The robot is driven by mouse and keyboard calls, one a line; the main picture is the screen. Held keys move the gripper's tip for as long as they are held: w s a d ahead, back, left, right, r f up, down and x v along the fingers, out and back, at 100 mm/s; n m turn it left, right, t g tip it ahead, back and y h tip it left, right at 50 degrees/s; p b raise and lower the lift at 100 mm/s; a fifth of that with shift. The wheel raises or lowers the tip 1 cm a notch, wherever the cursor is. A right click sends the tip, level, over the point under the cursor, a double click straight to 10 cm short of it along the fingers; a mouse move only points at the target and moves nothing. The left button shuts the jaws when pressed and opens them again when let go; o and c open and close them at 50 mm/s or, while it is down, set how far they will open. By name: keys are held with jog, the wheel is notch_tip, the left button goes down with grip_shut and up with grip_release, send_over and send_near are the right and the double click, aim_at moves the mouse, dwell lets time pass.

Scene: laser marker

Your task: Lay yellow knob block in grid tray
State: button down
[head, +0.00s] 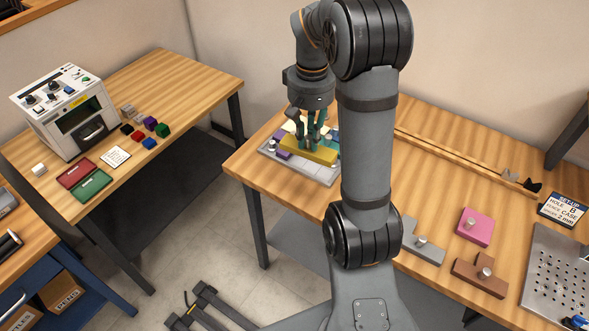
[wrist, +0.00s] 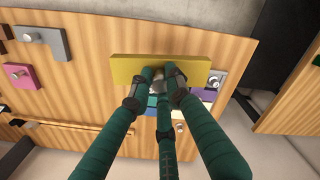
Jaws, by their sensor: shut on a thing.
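The yellow knob block (head: 309,151) is a long bar held in my gripper (head: 313,138) over the grid tray (head: 303,168). In the wrist view the yellow block (wrist: 130,68) spans across in front of the fingers, and my gripper (wrist: 163,80) is shut around its middle, hiding the knob. The tray is grey and holds a purple piece (head: 283,154) and other pieces behind the fingers. Part of the tray's contents shows beside the block in the wrist view. I cannot tell whether the block touches the tray.
A pink knob block (head: 474,228), a brown one (head: 479,275) and a grey one (head: 424,245) stand on the same table, right of my arm. A perforated metal plate (head: 556,275) and a sign (head: 565,209) are at the far right. A white machine (head: 66,112) stands on the left table.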

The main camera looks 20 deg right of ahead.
jog(key=w+d+f+m, duration=0.1)
jog(key=d+f, duration=0.2)
jog(key=d, duration=0.4)
jog(key=w+d+f, duration=0.1)
jog(key=d+f, duration=0.2)
jog(key=d, duration=0.5)
jog(key=w+a+f+p, duration=0.1)
jog(key=w+a+f, duration=0.1)
jog(key=a, duration=0.1)
jog(key=w+a+f, duration=0.2)
jog(key=a+f, duration=0.1)
jog(key=w+a+f+p, duration=0.1)
jog(key=w+a+f, duration=0.1)
jog(key=a, duration=0.1)
jog(key=shift+w+a+f+p, duration=0.2)
jog(key=shift+w+f+p, duration=0.05)
jog(key=shift+f+p, duration=0.05)
notch_tip(320, 180, down, 3)
jog(key=shift+f+p, duration=0.1)
jog(key=shift+p, duration=0.55)
jog(key=shift+f, duration=0.25)
jog(key=shift+f+b, duration=0.2)
jog(key=shift+b, duration=0.1)
jog(key=c, duration=1.7)
grip_release()
